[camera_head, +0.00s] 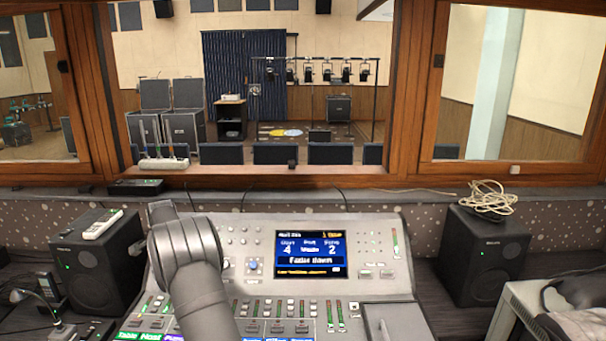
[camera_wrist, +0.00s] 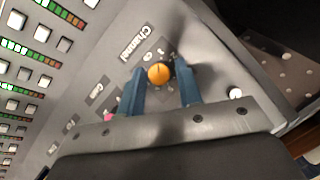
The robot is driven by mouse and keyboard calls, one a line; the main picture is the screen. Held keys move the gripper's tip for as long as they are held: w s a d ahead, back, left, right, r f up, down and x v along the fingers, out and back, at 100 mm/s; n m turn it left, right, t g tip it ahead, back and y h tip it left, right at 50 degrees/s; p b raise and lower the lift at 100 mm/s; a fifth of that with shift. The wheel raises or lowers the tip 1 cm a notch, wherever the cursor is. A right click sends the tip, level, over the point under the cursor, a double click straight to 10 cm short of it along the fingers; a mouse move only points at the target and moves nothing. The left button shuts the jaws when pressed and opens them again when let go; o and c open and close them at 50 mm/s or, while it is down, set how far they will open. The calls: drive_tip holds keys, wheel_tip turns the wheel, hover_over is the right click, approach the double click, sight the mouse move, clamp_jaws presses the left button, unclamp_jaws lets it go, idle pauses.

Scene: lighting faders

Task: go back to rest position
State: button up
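The lighting console (camera_head: 372,238) stands in front of me with its lit screen (camera_head: 311,255), which seems to read "Fader down". My grey arm covers the console's left part in the head view and hides my gripper there. In the wrist view my gripper (camera_wrist: 161,70) shows two blue fingers set apart. A round orange knob (camera_wrist: 158,75) appears between the fingertips, beside the "Channel" label (camera_wrist: 136,44). Gaps show on both sides of the knob, so the fingers do not look closed on it. How far the tips are above the panel is hard to tell.
A black speaker (camera_head: 95,262) stands left of the console and another (camera_head: 484,256) stands right, with a coiled cable (camera_head: 487,200) on top. A wooden window frame (camera_head: 260,178) runs behind. Headphones (camera_head: 578,292) lie at the right edge. Space above the console's right half is clear.

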drive_tip(key=shift+m+y, duration=0.4)
drive_tip(key=shift+m, duration=0.4)
idle(1.9)
